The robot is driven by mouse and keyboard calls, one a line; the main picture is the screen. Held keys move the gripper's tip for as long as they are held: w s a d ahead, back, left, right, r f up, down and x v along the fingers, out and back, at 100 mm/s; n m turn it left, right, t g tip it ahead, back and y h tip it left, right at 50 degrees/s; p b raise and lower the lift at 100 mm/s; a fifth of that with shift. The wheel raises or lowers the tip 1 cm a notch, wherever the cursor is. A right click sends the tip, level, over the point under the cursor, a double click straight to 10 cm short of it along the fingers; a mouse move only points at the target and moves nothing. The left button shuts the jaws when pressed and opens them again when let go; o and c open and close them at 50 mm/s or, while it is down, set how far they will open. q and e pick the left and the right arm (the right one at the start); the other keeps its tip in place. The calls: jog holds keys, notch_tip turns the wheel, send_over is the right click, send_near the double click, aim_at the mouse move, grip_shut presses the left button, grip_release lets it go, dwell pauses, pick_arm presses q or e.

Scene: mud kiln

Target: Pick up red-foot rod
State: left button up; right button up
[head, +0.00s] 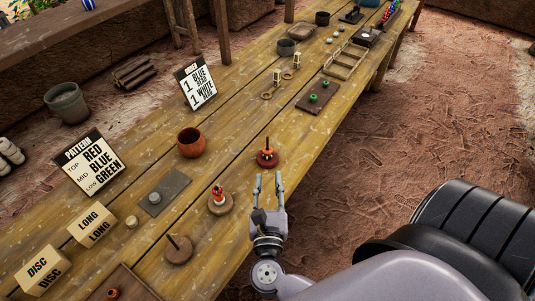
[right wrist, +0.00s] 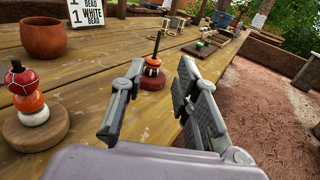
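The red-foot rod (head: 267,158) stands upright on the plank table near its right edge. It has a round dark red base, a thin dark rod and an orange bead low on it. It also shows in the right wrist view (right wrist: 152,78), seen between my open fingers and beyond them. My right gripper (head: 269,180) is open and empty, just on the near side of the rod and apart from it. The gripper's fingers also show in the right wrist view (right wrist: 160,80). My left gripper is not in view.
A wooden-foot rod with stacked beads (head: 219,199) and a bare wooden-foot rod (head: 178,248) stand nearer. An orange-brown pot (head: 191,142) is to the left. A dark board with green beads (head: 318,97) lies beyond. Bare ground (head: 390,125) lies right of the table.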

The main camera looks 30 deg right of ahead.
jog(key=p, duration=0.3)
send_near(268, 149)
jog(key=w+d+r, duration=0.2)
jog(key=w, duration=0.1)
jog(key=w+d+r, duration=0.1)
jog(key=r, duration=0.1)
jog(key=shift+w, duration=0.15)
jog(key=x, duration=0.1)
jog(key=p+x, duration=0.1)
jog(key=x, duration=0.1)
jog(key=p+x, duration=0.1)
jog(key=shift+w+r, duration=0.2)
jog(key=shift+r, duration=0.1)
jog(key=shift+w+d+f, duration=0.15)
jog(key=shift+w+d, duration=0.05)
jog(key=shift+w, duration=0.2)
jog(key=shift+s, duration=0.1)
jog(key=shift+c, duration=0.6)
grip_shut()
